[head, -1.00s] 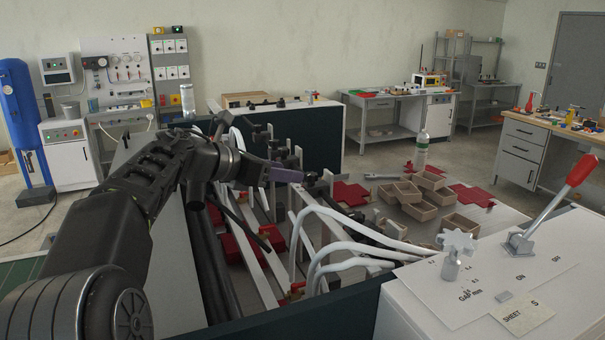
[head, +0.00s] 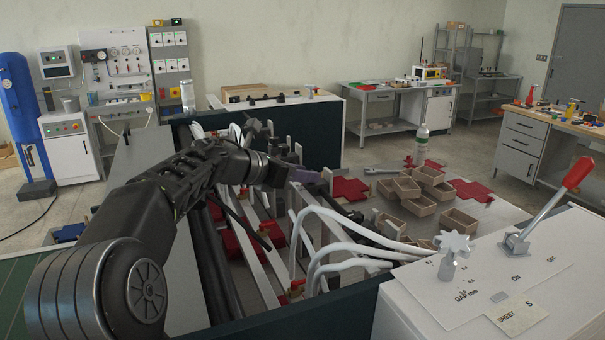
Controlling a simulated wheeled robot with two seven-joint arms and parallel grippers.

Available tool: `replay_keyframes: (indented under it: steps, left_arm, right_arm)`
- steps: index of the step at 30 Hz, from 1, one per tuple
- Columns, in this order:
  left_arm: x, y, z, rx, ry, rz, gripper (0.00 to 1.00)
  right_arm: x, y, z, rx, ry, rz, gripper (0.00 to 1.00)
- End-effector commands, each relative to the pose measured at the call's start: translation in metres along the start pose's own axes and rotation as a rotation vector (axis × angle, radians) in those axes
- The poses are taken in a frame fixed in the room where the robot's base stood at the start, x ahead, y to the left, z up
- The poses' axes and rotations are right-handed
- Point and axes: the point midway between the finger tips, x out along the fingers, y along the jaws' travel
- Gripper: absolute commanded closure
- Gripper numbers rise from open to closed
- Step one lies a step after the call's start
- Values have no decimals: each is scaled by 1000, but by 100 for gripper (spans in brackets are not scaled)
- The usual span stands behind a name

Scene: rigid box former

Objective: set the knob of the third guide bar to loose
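My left arm reaches in from the left over the box former (head: 262,322). Its gripper (head: 312,178) is among the upright posts of the guide bars, near the middle of the machine. The fingers look narrow and close to the posts, but whether they are open or touch a knob is too small to tell. Several pale guide bars (head: 262,262) run lengthwise inside the frame. Small dark knobs show behind the wrist, partly hidden by my arm. I cannot tell which is the third bar's knob or how it is set. My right gripper is out of view.
White curved hoses (head: 322,225) arch right of the bars. A white control box with a star knob (head: 454,246) and red-handled lever (head: 548,205) stands front right.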

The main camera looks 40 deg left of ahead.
Motion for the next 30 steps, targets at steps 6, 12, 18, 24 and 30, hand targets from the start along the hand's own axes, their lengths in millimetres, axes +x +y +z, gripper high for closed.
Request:
replay_keyframes:
  steps: [6,12,18,24,30]
  left_arm:
    - [0,0,0,0,0,0,87]
    - [0,0,0,0,0,0,100]
    - [0,0,0,0,0,1,100]
    - [0,-1,0,-7,0,18,100]
    - [0,-4,0,-32,0,79,100]
  right_arm:
    - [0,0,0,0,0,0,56]
    - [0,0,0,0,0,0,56]
    - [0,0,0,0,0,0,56]
    - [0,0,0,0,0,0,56]
    - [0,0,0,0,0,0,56]
